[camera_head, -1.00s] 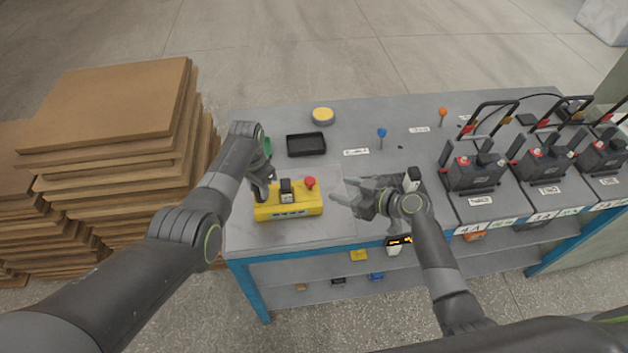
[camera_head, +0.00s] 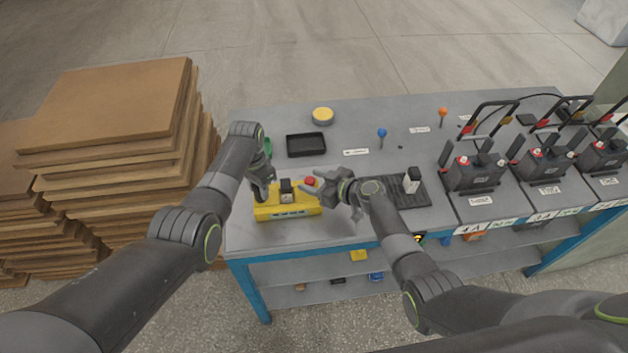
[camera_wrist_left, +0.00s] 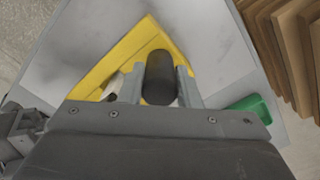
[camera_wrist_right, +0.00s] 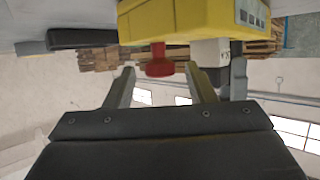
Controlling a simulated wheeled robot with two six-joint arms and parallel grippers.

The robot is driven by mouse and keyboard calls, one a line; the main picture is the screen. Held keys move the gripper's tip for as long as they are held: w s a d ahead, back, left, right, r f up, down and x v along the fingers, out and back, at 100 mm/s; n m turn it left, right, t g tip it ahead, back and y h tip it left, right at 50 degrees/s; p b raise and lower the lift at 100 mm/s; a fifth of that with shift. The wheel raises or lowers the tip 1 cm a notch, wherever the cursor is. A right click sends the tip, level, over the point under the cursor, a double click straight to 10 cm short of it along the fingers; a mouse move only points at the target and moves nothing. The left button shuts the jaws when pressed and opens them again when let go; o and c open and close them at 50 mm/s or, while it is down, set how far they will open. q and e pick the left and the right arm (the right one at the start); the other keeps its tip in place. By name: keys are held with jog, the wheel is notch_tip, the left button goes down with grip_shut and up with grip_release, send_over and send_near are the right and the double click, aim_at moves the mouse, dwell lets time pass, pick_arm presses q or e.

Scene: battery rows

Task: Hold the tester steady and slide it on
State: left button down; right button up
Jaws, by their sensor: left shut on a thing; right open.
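The yellow tester (camera_head: 290,207) lies on the left front of the table, with a red knob (camera_head: 310,181) at its right end and a black-and-white part (camera_head: 286,190) in the middle. My left gripper (camera_head: 263,191) is shut on the tester's black handle (camera_wrist_left: 160,78) at its left end. My right gripper (camera_head: 326,187) is open beside the tester's right end. In the right wrist view the red knob (camera_wrist_right: 160,62) appears between the two fingertips; whether they touch it I cannot tell.
A black tray (camera_head: 306,145), a yellow round button (camera_head: 323,115) and a blue-headed pin (camera_head: 382,133) stand behind the tester. A dark mat (camera_head: 408,194) lies right of my right gripper, with batteries (camera_head: 474,172) beyond. Stacked brown boards (camera_head: 110,110) rise at the left.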

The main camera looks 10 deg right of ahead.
aim_at(316, 202)
grip_shut()
jog(key=shift+s, duration=2.25)
pick_arm(q)
jog(key=shift+w, duration=0.1)
pick_arm(e)
grip_release()
jog(key=shift+w, duration=0.1)
jog(key=v, duration=1.2)
pick_arm(q)
jog(key=c, duration=1)
grip_release()
